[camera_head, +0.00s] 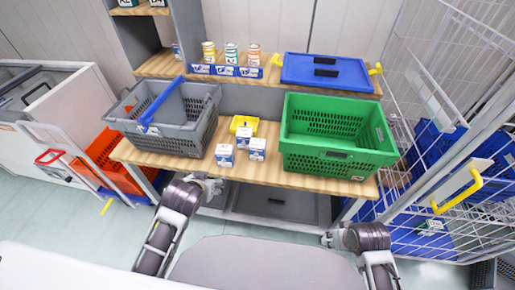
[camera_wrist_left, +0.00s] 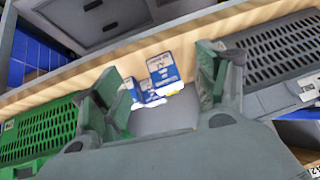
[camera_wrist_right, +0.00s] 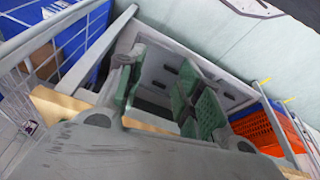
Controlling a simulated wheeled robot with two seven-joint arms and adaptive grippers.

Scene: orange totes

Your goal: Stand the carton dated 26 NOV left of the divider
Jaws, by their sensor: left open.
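The blue divider (camera_head: 163,107) crosses the grey crate (camera_head: 188,138) at the left. My left gripper (camera_head: 214,186) is open at the bench's front edge; in its wrist view cartons (camera_wrist_left: 164,68) show between and beyond its fingers (camera_wrist_left: 163,90), not gripped. My right gripper (camera_head: 329,240) is open and empty below the bench front (camera_wrist_right: 160,95).
A green crate (camera_head: 335,158) stands on the bench's right. Cans (camera_head: 231,53) and a blue lidded tote (camera_head: 325,72) are on the shelf above. A wire cage (camera_head: 450,110) stands at right, an orange tote (camera_head: 115,160) at left.

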